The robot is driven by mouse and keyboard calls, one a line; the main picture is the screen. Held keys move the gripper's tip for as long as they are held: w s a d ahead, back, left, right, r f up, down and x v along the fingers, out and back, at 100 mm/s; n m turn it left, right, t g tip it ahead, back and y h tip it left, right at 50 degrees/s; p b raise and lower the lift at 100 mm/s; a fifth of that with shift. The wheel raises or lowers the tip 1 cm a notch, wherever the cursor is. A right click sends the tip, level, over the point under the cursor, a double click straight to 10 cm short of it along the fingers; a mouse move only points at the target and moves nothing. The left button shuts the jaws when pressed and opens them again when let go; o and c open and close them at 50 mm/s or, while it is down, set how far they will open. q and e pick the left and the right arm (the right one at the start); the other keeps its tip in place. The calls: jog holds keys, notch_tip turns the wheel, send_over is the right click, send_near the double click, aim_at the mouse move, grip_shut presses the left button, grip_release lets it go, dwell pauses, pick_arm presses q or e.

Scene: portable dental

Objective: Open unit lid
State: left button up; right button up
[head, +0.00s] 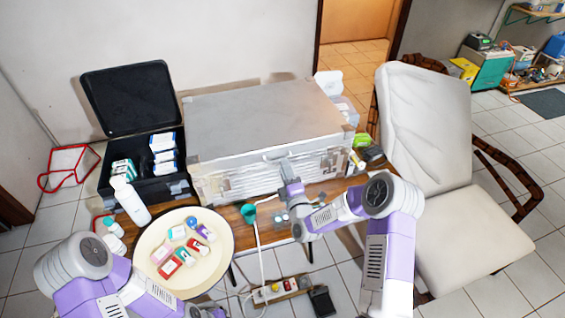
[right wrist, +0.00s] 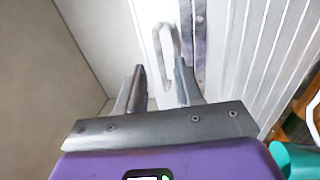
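The unit is a large silver-grey case (head: 250,122) on the wooden table, with its lid down. Its front has ridged metal panels and a pale handle (head: 283,152) near the top edge; the handle also shows in the right wrist view (right wrist: 166,55). My right gripper (head: 287,165) is at the front of the case, just by the handle. In the right wrist view its two fingers (right wrist: 160,85) are apart, with the handle ahead of and between their tips; contact cannot be told. My left arm is at the lower left, and its gripper's fingers are not visible.
An open black case (head: 125,110) with boxes stands left of the unit. A round cream tray (head: 160,285) with several small bottles and a white bottle (head: 130,200) are in front. A teal-topped item (head: 248,212) is near my right gripper. A white chair (head: 430,120) stands right.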

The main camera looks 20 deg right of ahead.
jog(key=w, duration=0.3)
jog(key=shift+r, duration=0.25)
grip_shut()
dwell(1.3)
